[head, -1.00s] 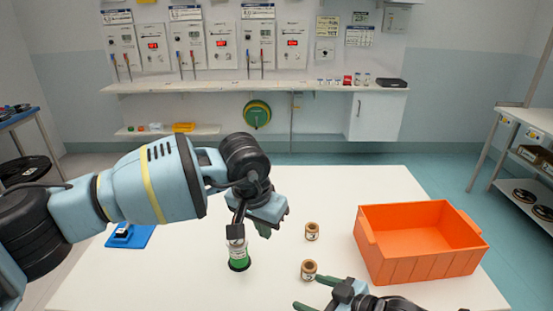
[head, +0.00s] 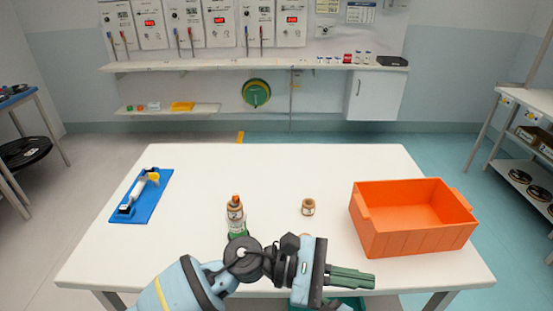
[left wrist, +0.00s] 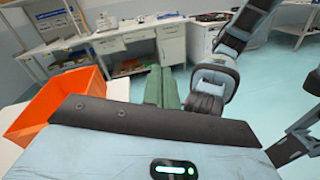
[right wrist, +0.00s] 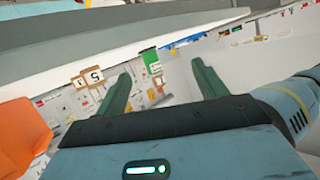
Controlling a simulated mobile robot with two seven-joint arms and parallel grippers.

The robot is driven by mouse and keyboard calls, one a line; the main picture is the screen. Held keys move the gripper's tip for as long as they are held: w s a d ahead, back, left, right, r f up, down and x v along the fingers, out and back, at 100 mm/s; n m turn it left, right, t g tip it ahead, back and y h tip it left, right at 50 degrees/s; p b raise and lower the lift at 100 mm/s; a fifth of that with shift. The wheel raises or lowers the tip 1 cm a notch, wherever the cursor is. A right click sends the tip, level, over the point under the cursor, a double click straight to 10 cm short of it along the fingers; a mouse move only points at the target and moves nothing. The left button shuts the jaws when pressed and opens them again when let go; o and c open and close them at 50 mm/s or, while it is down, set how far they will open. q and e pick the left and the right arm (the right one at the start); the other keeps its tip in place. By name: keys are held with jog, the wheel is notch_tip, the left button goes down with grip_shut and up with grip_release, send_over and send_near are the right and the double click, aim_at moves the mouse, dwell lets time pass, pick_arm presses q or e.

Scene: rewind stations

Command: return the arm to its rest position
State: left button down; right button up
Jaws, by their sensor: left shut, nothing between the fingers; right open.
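My left arm comes in from the bottom left. Its gripper (head: 350,277) points right, low over the table's near part, and is shut with nothing in it. Its closed green fingers (left wrist: 162,88) show in the left wrist view. My right gripper (right wrist: 160,85) is open, with a gap between its fingers. In the head view only a bit of green at the bottom edge, perhaps its fingers, shows below my left gripper.
A green-based cylinder with an orange-brown top (head: 236,214) stands just beyond my left arm. A brown spool (head: 308,207) stands nearby; another is mostly hidden. An orange bin (head: 405,245) is right, a blue stand (head: 143,196) left. The table's far middle (head: 270,165) is clear.

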pick_arm(q)
jog(key=w+a+f+m+t+y, duration=0.1)
jog(key=a+f+m+t+y, duration=0.1)
jog(key=a+f+m+t, duration=0.65)
jog(key=w+a+r+m+t+y, duration=0.15)
jog(key=m+t, duration=0.35)
jog(key=m, duration=0.9)
jog(key=a+f+m+t+y, duration=0.35)
jog(key=a+m+t, duration=0.2)
jog(key=m, duration=0.55)
jog(key=s+a+f+n+g+y+p, duration=0.1)
jog(key=s+a+f+n+g+y, duration=0.5)
jog(key=s+a+f+n, duration=1.2)
jog(key=s+f+n+y, duration=0.2)
jog(key=s+f, duration=0.1)
jog(key=s, duration=0.1)
jog(key=shift+y, duration=0.3)
pick_arm(e)
jog(key=s+d+f+m+h, duration=0.2)
jog(key=s+d+f, duration=0.2)
jog(key=s, duration=0.3)
jog(key=s+d+f+m+h, duration=0.2)
jog(key=s+d+f+h, duration=0.1)
jog(key=s+d, duration=0.3)
jog(key=s+d+f+m+g+h, duration=0.1)
jog(key=s+d+f+h, duration=0.2)
jog(key=s, duration=0.7)
notch_tip(320, 180, down, 3)
jog(key=shift+d+m, duration=0.4)
jog(key=shift+d, duration=0.7)
